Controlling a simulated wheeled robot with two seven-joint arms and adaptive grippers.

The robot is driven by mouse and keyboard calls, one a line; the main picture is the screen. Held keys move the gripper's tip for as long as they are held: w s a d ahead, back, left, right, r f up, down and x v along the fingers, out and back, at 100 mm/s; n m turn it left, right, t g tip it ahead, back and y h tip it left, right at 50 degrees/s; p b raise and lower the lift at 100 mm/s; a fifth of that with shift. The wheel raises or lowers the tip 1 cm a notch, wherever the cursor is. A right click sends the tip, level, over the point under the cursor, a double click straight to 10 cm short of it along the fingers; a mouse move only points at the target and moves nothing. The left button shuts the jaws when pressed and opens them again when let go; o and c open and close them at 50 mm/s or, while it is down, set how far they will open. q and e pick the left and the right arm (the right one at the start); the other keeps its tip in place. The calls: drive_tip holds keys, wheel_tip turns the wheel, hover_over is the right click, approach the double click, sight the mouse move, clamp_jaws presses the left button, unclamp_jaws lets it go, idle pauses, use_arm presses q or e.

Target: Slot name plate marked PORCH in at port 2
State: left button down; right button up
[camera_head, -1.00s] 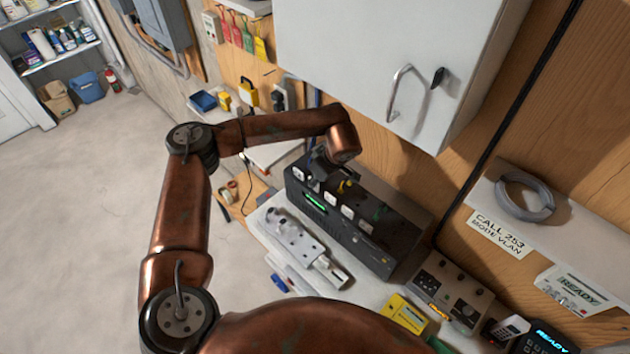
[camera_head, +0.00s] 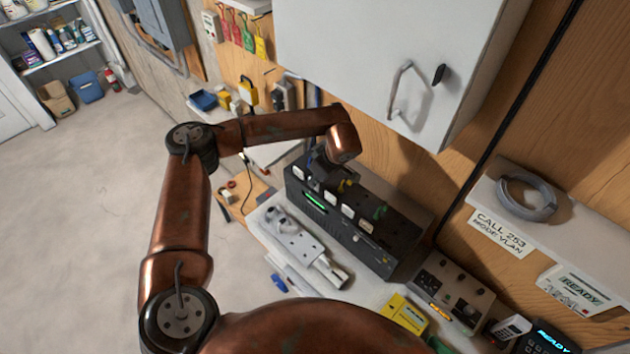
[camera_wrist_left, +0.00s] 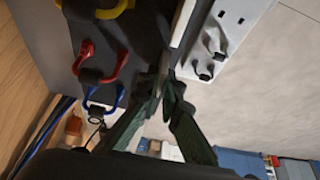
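A long dark box (camera_head: 385,252) stands on the bench under the wall cabinet, with several small white plates (camera_head: 347,212) along its front and a green-lit strip (camera_head: 314,202). The marking PORCH and port numbers are too small to read. My left gripper (camera_head: 318,182) is at the box's left front, mostly hidden by my wrist. In the left wrist view its two dark green fingers (camera_wrist_left: 163,84) come close together at a thin pale strip (camera_wrist_left: 182,28). I cannot tell whether that strip is a held plate or part of the box front. My right gripper is not in view.
A pale panel with holes (camera_head: 310,247) lies in front of the box. Coloured loops, yellow, red (camera_wrist_left: 105,65) and blue, stand on the box beside the fingers. A yellow device (camera_head: 404,313) and a grey control unit (camera_head: 452,290) stand to the right. The cabinet (camera_head: 385,50) overhangs behind.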

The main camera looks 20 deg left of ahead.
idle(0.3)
use_arm(q)
drive_tip(key=shift+f+b, duration=0.25)
drive_tip(key=shift+b, duration=0.05)
idle(0.4)
idle(0.3)
drive_tip(key=c, duration=2.1)
unclamp_jaws()
drive_tip(key=shift+o, duration=0.4)
drive_tip(key=o, duration=0.4)
drive_tip(key=shift+c, duration=0.2)
